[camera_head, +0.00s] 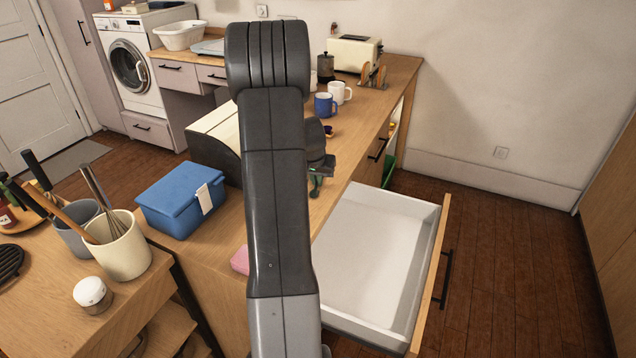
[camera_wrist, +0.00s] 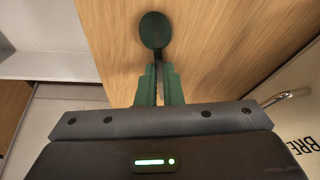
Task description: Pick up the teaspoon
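In the wrist view a dark teaspoon (camera_wrist: 155,30) shows over the wooden counter, its round bowl pointing away from my gripper. Its thin handle runs back between the green fingers of my gripper (camera_wrist: 159,85), which sit close on both sides of it. Where the handle ends is hidden by the gripper body. In the head view my gripper (camera_head: 316,184) is low over the counter beside the open drawer, partly behind my arm. I cannot make out the teaspoon in that view.
An open, empty-looking white drawer (camera_head: 375,250) juts out at the right. A bread bin (camera_wrist: 300,120) stands close by. A blue box (camera_head: 182,200), a pink sponge (camera_head: 240,261) and a utensil crock (camera_head: 118,250) are to the left. Mugs (camera_head: 325,105) and a toaster (camera_head: 355,52) stand farther back.

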